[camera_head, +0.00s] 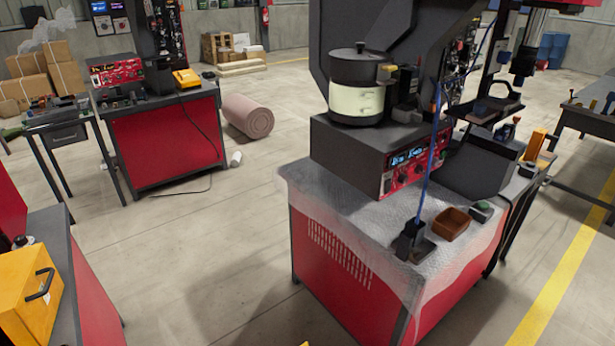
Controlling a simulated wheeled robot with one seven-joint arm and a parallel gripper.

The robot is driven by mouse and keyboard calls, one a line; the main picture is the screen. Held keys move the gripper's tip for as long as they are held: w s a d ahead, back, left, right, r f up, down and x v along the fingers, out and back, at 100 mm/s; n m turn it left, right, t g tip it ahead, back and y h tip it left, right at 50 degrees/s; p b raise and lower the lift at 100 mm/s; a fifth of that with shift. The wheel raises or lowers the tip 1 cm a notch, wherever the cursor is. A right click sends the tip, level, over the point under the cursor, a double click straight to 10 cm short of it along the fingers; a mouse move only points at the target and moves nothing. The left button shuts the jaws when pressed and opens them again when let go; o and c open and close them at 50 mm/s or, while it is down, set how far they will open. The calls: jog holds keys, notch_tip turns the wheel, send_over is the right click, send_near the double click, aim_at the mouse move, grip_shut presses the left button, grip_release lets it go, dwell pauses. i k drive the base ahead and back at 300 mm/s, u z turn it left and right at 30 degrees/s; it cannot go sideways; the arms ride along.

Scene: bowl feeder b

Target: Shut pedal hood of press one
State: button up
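I cannot clearly make out a pedal hood, and no label tells which machine is press one. A dark machine (340,150) with a bowl feeder (357,80) on top stands on a red-sided bench (340,255) at the centre right. A sliver of something yellow (305,344) shows at the bottom edge, too cut off to identify. A yellow box (28,300) with a black handle sits on a bench at the lower left. A smaller yellow device (187,78) lies on the back-left bench. My gripper is not in view.
A brown tray (451,224) and a blue cable (431,165) are on the near bench top. A second red bench (166,145) stands at the back left, with a rolled mat (248,116) beside it. The floor (215,235) between the benches is mostly clear.

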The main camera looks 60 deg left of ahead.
aim_at(32, 287)
jog(key=u, duration=4.2)
jog(key=k, duration=0.55)
jog(key=u, duration=1.1)
jog(key=i, duration=1.7)
jog(key=z, duration=1.1)
jog(key=i, duration=0.4)
jog(key=z, duration=0.4)
